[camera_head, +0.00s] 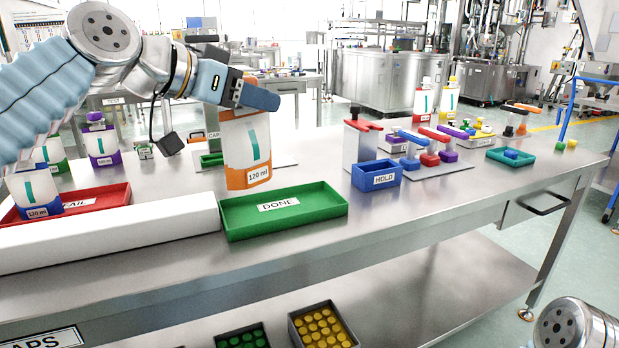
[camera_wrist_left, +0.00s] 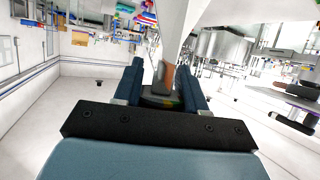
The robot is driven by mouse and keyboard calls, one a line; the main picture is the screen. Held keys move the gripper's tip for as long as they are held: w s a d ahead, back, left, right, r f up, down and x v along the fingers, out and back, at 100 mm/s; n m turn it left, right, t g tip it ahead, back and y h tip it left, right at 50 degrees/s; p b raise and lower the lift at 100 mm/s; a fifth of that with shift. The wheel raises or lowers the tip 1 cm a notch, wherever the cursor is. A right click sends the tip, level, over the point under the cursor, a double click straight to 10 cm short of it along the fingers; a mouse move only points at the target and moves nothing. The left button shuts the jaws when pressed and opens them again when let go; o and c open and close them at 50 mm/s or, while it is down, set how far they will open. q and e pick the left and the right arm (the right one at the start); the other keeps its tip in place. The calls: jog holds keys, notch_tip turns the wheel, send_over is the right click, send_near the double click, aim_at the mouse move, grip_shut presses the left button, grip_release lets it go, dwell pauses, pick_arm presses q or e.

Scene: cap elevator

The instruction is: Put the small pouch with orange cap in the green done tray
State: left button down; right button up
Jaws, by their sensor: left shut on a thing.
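My left gripper (camera_head: 256,96) is shut on the top of a white pouch (camera_head: 247,140) marked 120 ml, with an orange band at its base and a teal stripe. The pouch hangs upright over the back left part of the green tray (camera_head: 325,208) labelled DONE. Its lower edge overlaps the tray's back rim in the picture, and I cannot tell the exact gap. In the left wrist view an orange-brown part (camera_wrist_left: 168,78) shows between the fingers. My right gripper is not in view.
A red FAIL tray (camera_head: 100,198) with a blue-banded pouch (camera_head: 37,190) and a long white block (camera_head: 110,232) lie left of the green tray. A blue HOLD bin (camera_head: 376,174) stands to the right. The front right of the steel table is clear.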

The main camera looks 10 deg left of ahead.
pick_arm(q)
jog(key=w+d+f, duration=0.1)
jog(key=w+f, duration=1)
jog(key=f, duration=0.1)
jog(key=shift+w+d+b, duration=0.2)
jog(key=shift+d+b, duration=0.1)
jog(key=shift+b, duration=0.05)
jog(key=shift+f, duration=0.15)
jog(key=c, duration=0.6)
grip_release()
jog(key=shift+c, duration=0.2)
